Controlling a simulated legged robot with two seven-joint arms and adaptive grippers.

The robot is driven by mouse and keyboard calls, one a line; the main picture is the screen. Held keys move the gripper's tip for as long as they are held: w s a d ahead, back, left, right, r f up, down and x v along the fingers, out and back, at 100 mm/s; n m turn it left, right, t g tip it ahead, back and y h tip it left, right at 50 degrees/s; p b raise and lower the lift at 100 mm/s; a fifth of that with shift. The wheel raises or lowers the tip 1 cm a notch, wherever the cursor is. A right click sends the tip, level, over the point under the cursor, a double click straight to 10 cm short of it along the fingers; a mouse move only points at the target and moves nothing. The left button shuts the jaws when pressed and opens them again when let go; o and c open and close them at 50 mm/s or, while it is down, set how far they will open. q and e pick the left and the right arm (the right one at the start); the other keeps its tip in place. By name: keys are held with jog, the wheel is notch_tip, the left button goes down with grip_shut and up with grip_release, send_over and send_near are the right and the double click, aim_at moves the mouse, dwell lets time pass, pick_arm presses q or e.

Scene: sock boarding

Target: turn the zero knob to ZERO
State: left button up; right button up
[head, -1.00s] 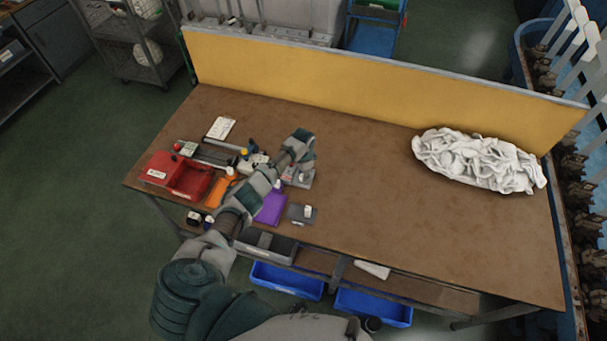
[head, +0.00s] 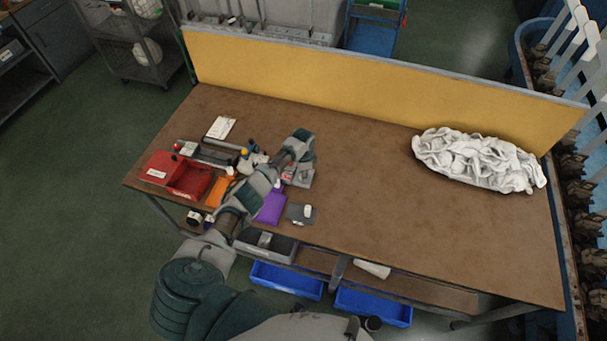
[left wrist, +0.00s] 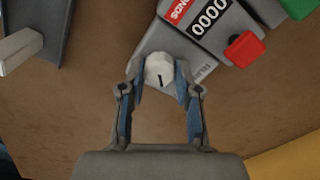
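The white knob (left wrist: 158,70) with a short black pointer line sits on a small grey device (left wrist: 190,58). The pointer line runs downward in the left wrist view. My left gripper (left wrist: 158,84) has its two fingers on either side of the knob. They look slightly apart from it, with the gripper open. In the head view the left gripper (head: 252,158) is low over the cluttered left part of the table. There the knob is too small and covered to make out. My right gripper is not in view.
A grey unit reading 0000 (left wrist: 209,17) and a red button (left wrist: 244,49) lie close to the gripper. A red bin (head: 165,172), an orange item (head: 221,190) and a purple item (head: 271,208) are nearby. White socks (head: 477,160) lie at right; the table's middle is clear.

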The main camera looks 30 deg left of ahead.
pick_arm(q)
jog(key=o, duration=0.4)
notch_tip(320, 180, up, 12)
dwell(0.4)
jog(key=shift+w+a+f, duration=0.1)
dwell(0.3)
